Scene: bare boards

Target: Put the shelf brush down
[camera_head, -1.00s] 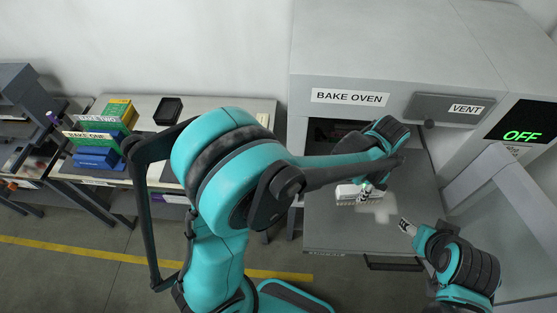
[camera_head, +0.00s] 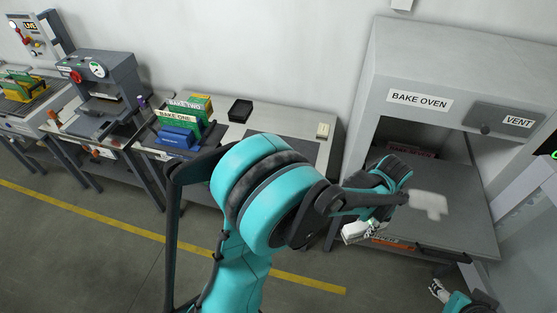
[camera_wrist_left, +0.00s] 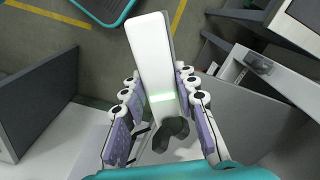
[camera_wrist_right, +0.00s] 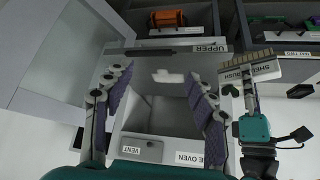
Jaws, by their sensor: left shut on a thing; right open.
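The shelf brush (camera_head: 356,232) is a white block with short bristles. My left gripper (camera_head: 372,226) is shut on it and holds it at the left front edge of the bake oven's grey shelf (camera_head: 455,225). In the left wrist view the brush's white body (camera_wrist_left: 155,65) stands between the purple-padded fingers. The right wrist view shows its "SHELF BRUSH" label (camera_wrist_right: 250,72) and tan bristles. I cannot tell whether it touches anything below. My right gripper (camera_head: 438,290) is low at the right; its fingers (camera_wrist_right: 160,100) are open and empty in the right wrist view.
A pale patch (camera_head: 428,203) lies on the oven shelf. The bake oven (camera_head: 420,65) stands open at the right. Table space between is free.

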